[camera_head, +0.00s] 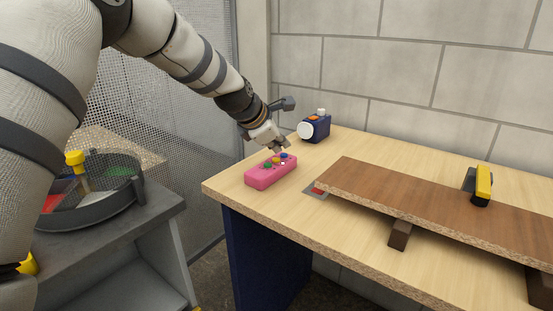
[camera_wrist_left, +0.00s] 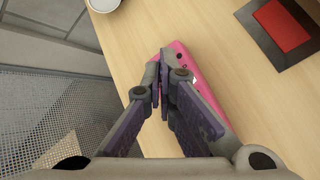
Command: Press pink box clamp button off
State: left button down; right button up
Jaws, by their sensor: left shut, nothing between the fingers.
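The pink box (camera_head: 262,178) lies on the light wooden table near its left end. Its top carries several coloured buttons, among them green, orange and blue ones. My left gripper (camera_head: 283,150) is shut and empty, pointing down at the far end of the box, over or very near the buttons. I cannot tell whether it touches one. My right gripper is not in view.
A dark blue device (camera_head: 317,129) with a white round face stands behind the box. A brown board (camera_head: 430,192) rests on blocks to the right, with a yellow-and-black clamp (camera_head: 481,185) on it. A round dark tray (camera_head: 105,208) stands on a grey cabinet at left.

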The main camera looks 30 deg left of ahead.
aim_at(279, 160)
pick_arm(q)
jog(key=shift+f, duration=0.45)
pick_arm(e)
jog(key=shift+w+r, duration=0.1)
pick_arm(q)
jog(key=shift+f, duration=0.45)
dwell(0.3)
jog(key=shift+r+p, duration=0.35)
jog(key=shift+r, duration=0.65)
jog(key=shift+f, duration=0.1)
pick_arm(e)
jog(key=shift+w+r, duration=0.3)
pick_arm(q)
notch_tip(279, 160, up, 6)
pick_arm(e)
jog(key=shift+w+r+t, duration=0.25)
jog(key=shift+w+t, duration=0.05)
